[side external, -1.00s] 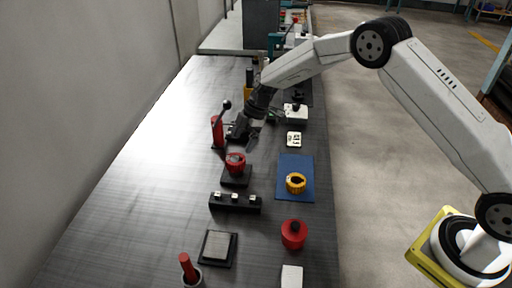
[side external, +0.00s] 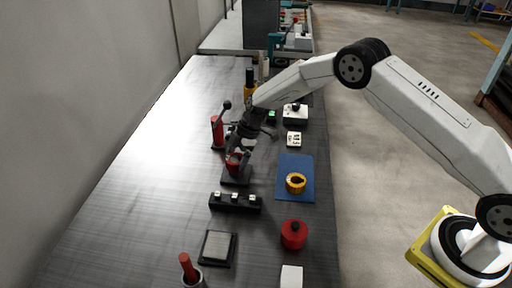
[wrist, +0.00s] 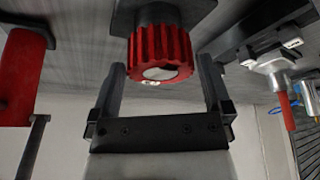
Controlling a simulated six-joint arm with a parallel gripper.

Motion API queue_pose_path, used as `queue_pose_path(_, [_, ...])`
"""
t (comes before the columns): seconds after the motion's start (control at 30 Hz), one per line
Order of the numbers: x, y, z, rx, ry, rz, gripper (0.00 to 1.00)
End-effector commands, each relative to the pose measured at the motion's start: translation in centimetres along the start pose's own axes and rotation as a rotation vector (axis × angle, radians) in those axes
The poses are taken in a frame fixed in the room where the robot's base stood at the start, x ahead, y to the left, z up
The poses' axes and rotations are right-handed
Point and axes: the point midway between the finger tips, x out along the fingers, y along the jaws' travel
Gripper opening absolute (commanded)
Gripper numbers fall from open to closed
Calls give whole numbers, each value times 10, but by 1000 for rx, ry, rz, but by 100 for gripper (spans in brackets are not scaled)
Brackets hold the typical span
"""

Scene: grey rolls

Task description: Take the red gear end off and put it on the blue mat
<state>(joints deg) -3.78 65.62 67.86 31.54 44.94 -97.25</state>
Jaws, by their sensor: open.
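The red gear end (side external: 233,168) sits on a small dark base block (side external: 238,181) on the bench. In the wrist view the ribbed red gear end (wrist: 160,52) has a pale round face and stands on its dark mount. My gripper (side external: 240,154) is at the gear end and partly hides it in the side view. In the wrist view my gripper (wrist: 161,66) is open, with one finger on each side of the gear end and gaps showing. The blue mat (side external: 296,162) lies to the right, with a yellow ring (side external: 295,183) on it.
A red post with a black-knobbed lever (side external: 217,132) stands just behind left. A black block with several pale pieces (side external: 235,203) is in front. A red knobbed cylinder (side external: 293,234) stands in front of the mat. The bench's left side is clear.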

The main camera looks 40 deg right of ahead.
Motion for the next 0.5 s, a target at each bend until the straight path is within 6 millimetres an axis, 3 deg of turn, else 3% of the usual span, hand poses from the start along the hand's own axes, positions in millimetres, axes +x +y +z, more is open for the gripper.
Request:
queue_pose_path(0.17, [12, 0, 0, -1, 0, 1, 100])
queue_pose_path(0.5, [13, 0, 0, 0, 0, 1, 100])
